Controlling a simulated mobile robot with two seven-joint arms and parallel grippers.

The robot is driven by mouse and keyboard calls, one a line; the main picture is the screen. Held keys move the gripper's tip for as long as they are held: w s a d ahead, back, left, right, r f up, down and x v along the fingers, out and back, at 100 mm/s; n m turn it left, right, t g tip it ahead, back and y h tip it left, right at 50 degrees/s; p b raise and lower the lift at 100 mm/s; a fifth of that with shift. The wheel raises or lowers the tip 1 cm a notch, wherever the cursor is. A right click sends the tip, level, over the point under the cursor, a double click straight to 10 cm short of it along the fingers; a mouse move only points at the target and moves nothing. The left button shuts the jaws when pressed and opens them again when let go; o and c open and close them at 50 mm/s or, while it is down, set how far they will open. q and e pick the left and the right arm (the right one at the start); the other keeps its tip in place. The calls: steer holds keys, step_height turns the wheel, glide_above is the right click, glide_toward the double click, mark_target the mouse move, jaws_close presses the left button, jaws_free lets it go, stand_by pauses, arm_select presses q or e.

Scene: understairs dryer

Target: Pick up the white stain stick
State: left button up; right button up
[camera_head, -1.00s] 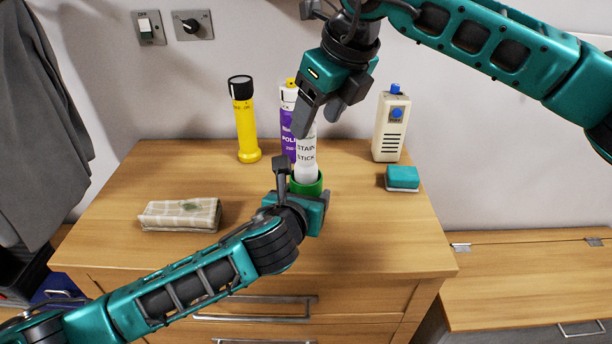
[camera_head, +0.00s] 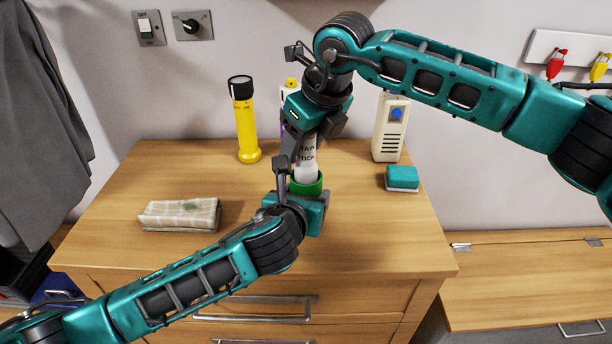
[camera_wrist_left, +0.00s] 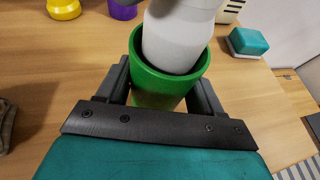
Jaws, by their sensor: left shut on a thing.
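The white stain stick (camera_head: 307,163), with dark lettering, stands in a green cup (camera_head: 306,187) on the wooden chest top. In the left wrist view the white stick (camera_wrist_left: 178,38) sits inside the rim of the green cup (camera_wrist_left: 157,84), leaning a little. My left gripper (camera_head: 293,185) is shut on the green cup, one finger on each side of it. My right gripper (camera_head: 312,138) is at the upper part of the stick, which it largely hides. Its fingers are around the stick's top, but whether they grip it is unclear.
A purple-and-white tube (camera_head: 289,97) stands just behind, mostly hidden. A yellow torch (camera_head: 245,125) stands left, a cream device (camera_head: 391,128) right. A teal sponge (camera_head: 402,178) and a folded cloth (camera_head: 180,214) lie on the chest top (camera_head: 130,180). Its front right is clear.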

jaws_close()
steer(key=shift+r, duration=0.2)
stand_by(0.3)
step_height(320, 180, up, 18)
stand_by(0.3)
steer(key=shift+f, duration=0.1)
arm_select(q)
steer(key=o, duration=1.1)
